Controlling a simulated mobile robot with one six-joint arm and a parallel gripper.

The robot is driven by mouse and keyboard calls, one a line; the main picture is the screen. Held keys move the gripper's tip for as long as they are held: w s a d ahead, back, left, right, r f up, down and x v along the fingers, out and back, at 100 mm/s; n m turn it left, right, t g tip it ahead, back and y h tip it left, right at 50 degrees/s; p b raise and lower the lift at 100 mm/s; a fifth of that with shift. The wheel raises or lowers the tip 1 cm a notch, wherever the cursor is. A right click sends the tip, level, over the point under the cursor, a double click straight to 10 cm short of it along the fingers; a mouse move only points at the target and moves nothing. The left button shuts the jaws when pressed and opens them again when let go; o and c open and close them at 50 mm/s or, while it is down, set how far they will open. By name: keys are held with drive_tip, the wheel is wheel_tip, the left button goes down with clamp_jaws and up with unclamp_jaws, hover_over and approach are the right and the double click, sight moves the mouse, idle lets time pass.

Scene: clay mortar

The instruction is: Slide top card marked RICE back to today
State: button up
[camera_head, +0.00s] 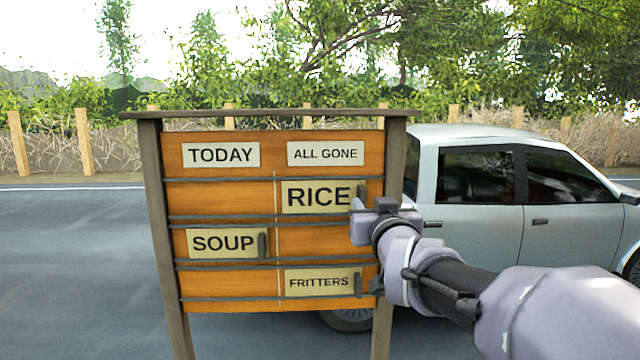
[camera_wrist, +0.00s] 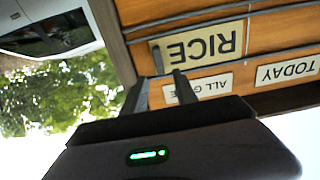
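The RICE card (camera_head: 315,197) is a pale card in the top slot of the orange menu board, on the right side under the ALL GONE label (camera_head: 325,153). The TODAY label (camera_head: 221,155) heads the left column, and the top slot below it is empty. The card's dark upright tab is at its right edge. My gripper (camera_head: 358,208) is at that edge. In the wrist view, which is upside down, my gripper's two fingers (camera_wrist: 158,80) stand apart, and the tab (camera_wrist: 157,58) of the RICE card (camera_wrist: 205,45) shows between and just beyond their tips. Contact cannot be told.
The SOUP card (camera_head: 222,243) is in the middle row on the left. The FRITTERS card (camera_head: 319,282) is in the bottom row on the right. Dark rails separate the rows, and a wooden post (camera_head: 394,160) stands close beside my gripper. A silver car (camera_head: 520,230) is parked behind.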

sight(363, 196)
drive_tip(key=w+p, duration=0.1)
drive_tip(key=w, duration=0.4)
drive_tip(key=shift+w+r+p, duration=0.1)
drive_tip(key=shift+r+p, duration=0.05)
drive_tip(key=shift+p, duration=0.2)
drive_tip(key=shift+w, duration=0.5)
drive_tip(key=shift+s, duration=0.1)
clamp_jaws()
idle(0.4)
